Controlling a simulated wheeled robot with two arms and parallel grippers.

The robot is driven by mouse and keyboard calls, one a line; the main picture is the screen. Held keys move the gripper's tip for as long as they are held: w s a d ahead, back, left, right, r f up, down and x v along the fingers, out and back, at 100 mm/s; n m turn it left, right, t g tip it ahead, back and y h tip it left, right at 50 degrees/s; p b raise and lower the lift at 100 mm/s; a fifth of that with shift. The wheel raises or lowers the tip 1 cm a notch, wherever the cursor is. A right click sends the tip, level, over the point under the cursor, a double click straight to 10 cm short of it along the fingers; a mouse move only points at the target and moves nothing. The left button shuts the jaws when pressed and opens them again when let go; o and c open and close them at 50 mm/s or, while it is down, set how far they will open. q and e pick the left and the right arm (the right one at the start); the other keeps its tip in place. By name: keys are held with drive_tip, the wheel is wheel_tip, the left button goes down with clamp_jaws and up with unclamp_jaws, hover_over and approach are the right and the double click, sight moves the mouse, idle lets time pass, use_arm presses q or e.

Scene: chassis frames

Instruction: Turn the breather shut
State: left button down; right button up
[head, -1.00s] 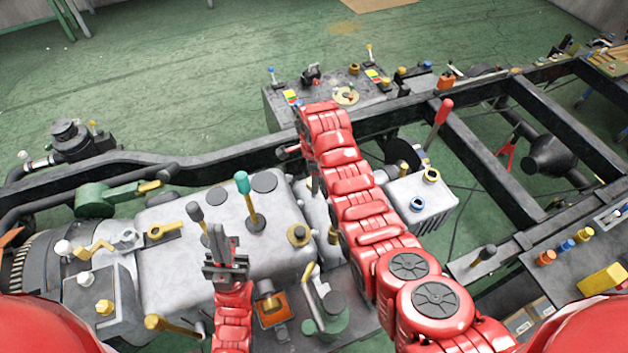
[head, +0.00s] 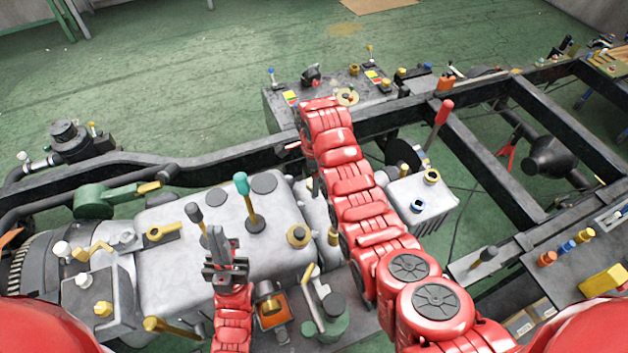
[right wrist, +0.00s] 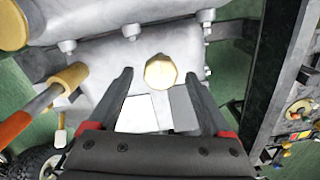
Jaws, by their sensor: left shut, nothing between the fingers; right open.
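A brass-coloured faceted knob (right wrist: 160,71), which may be the breather, sits on a pale grey housing in the right wrist view. My right gripper (right wrist: 160,80) is open, with one finger on each side of the knob and gaps between. In the head view my right arm reaches across the chassis, and its own links hide the right gripper and that knob. My left gripper (head: 221,243) is shut and empty, above the grey gearbox housing (head: 185,222) at the lower left.
A teal-topped lever (head: 246,198) and a dark-topped lever (head: 194,212) stand near my left gripper. Open green floor (head: 190,80) lies beyond the chassis.

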wheel_tip(320, 180, up, 4)
drive_tip(key=shift+w+r+p, duration=0.1)
drive_tip(key=shift+w+p, duration=0.05)
drive_tip(key=shift+p, duration=0.15)
wheel_tip(320, 180, up, 12)
drive_tip(key=p, duration=1)
drive_tip(key=shift+p, duration=0.4)
drive_tip(key=shift+s, duration=0.2)
